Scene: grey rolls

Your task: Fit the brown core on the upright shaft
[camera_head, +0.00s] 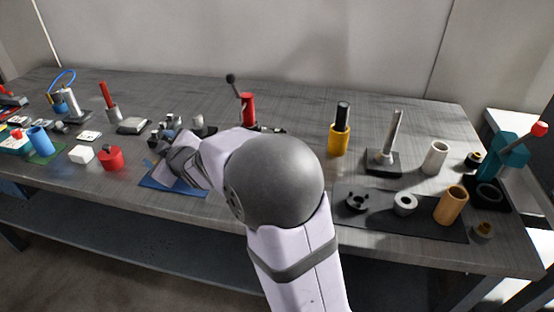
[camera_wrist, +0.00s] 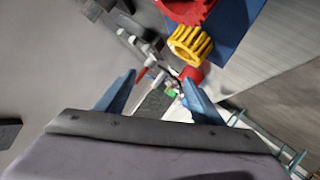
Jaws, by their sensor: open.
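The brown core (camera_head: 451,205) is a tan hollow cylinder standing upright on a dark mat at the right front of the table. The upright shaft (camera_head: 391,135) is a grey metal post on a dark block, behind and left of the core. It leans slightly in the picture. My gripper (camera_head: 163,172) is far left of both, above a blue mat, and partly hidden by my arm. In the wrist view its two blue fingers (camera_wrist: 158,78) are apart with nothing seen held between them. Neither the core nor the shaft is recognisable in the wrist view.
A white roll (camera_head: 436,157), a grey ring (camera_head: 405,204) and a dark notched part (camera_head: 356,202) stand near the core. A yellow cup with a black rod (camera_head: 340,132) is left of the shaft. A teal press with a red-knobbed lever (camera_head: 510,155) stands far right. The wrist view shows a yellow gear (camera_wrist: 189,45).

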